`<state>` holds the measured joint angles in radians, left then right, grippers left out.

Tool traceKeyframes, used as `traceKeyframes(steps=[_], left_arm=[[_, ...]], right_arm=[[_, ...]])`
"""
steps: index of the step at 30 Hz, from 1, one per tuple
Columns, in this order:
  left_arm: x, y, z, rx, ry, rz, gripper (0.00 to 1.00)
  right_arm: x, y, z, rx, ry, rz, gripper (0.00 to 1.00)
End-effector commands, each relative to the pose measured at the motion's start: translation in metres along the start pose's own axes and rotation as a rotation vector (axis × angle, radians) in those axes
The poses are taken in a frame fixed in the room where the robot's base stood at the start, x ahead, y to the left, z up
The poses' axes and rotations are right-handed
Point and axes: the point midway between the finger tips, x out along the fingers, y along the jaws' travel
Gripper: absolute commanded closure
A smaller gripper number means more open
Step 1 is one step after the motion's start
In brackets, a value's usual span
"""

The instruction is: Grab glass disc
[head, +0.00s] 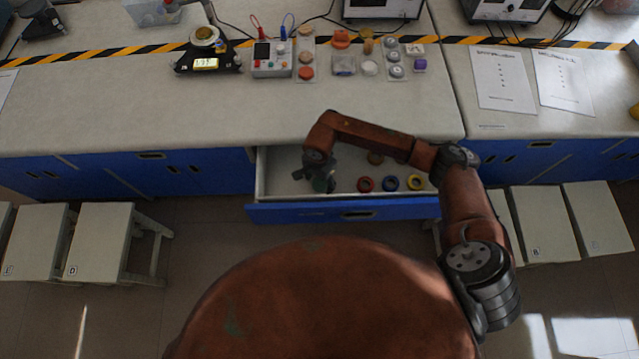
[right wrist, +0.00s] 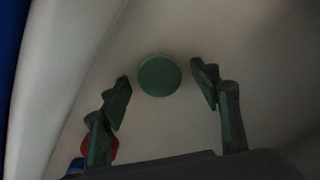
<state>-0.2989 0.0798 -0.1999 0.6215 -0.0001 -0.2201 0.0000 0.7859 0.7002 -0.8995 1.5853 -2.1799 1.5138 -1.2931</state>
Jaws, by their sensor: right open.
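A round green disc (right wrist: 159,76) lies on the drawer floor in the right wrist view. It looks smooth, but I cannot tell whether it is glass. My right gripper (head: 318,180) reaches down into the left part of the open drawer (head: 283,212). In the right wrist view its two fingers are spread and empty, with the disc near and between their tips, apparently not touched. In the head view the gripper largely hides the disc. My left gripper is not in view.
Red (head: 366,184), blue (head: 390,183) and yellow (head: 416,182) rings lie to the right in the drawer, with a brownish disc (head: 375,158) behind. Drawer walls stand close around the gripper. The worktop (head: 200,110) above has a wide clear front area.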

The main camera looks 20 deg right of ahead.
Motion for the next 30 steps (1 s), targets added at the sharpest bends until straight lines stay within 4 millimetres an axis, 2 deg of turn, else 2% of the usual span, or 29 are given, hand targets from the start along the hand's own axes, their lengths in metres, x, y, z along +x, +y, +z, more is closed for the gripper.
traceKeyframes(steps=[2,21,30], left_arm=[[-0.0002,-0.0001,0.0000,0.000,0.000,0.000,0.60],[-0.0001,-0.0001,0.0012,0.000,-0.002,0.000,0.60],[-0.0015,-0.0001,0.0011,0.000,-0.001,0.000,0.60]], right_arm=[[-0.0004,0.0000,0.0000,0.000,0.000,0.000,0.46],[-0.0004,0.0001,-0.0001,0.001,0.000,0.000,0.89],[-0.0072,-0.0006,-0.0006,0.000,0.002,-0.002,0.89]])
